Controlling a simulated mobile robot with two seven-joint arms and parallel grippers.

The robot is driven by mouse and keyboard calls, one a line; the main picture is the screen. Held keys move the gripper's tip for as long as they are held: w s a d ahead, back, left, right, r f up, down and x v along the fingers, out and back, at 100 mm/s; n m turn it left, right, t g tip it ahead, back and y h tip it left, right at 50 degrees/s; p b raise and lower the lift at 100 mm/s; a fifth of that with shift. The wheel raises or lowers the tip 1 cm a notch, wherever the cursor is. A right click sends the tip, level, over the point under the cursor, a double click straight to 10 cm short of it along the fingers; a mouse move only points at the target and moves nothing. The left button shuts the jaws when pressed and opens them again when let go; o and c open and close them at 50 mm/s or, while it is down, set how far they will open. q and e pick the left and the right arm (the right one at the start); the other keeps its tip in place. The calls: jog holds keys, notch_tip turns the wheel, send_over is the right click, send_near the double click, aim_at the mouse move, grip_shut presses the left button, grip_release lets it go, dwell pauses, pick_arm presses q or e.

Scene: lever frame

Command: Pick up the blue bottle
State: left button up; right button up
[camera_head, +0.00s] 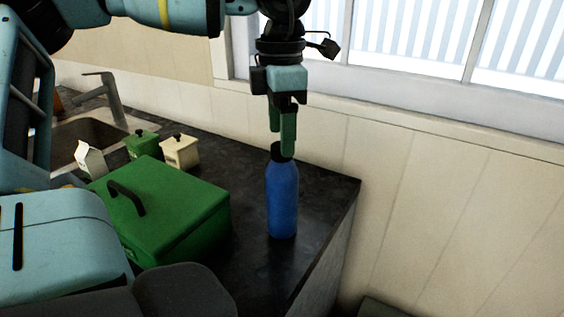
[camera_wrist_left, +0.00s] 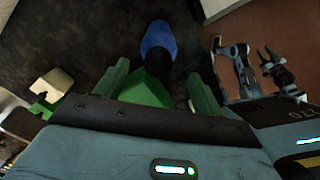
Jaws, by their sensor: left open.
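The blue bottle (camera_head: 282,200) stands upright on the dark counter near its right end, with a black cap on top. It also shows in the left wrist view (camera_wrist_left: 157,38), with its cap between the green fingers in the picture. My left gripper (camera_head: 284,140) points down from above, its fingertips at about the height of the cap. The fingers are apart and hold nothing; whether one touches the cap cannot be told. My right gripper (camera_wrist_left: 265,57) shows small at the right of the left wrist view, too small to tell its opening.
A green box (camera_head: 165,205) with a black handle stands left of the bottle. A small green canister (camera_head: 141,145), a cream canister (camera_head: 180,152) and a white carton (camera_head: 91,160) stand behind it near the sink (camera_head: 88,135). The counter's edge lies close right of the bottle.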

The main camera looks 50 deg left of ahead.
aim_at(281, 174)
pick_arm(q)
notch_tip(281, 174, down, 5)
jog(key=shift+w+a+r, duration=0.1)
jog(key=shift+w, duration=0.05)
jog(key=shift+c, duration=0.3)
grip_shut()
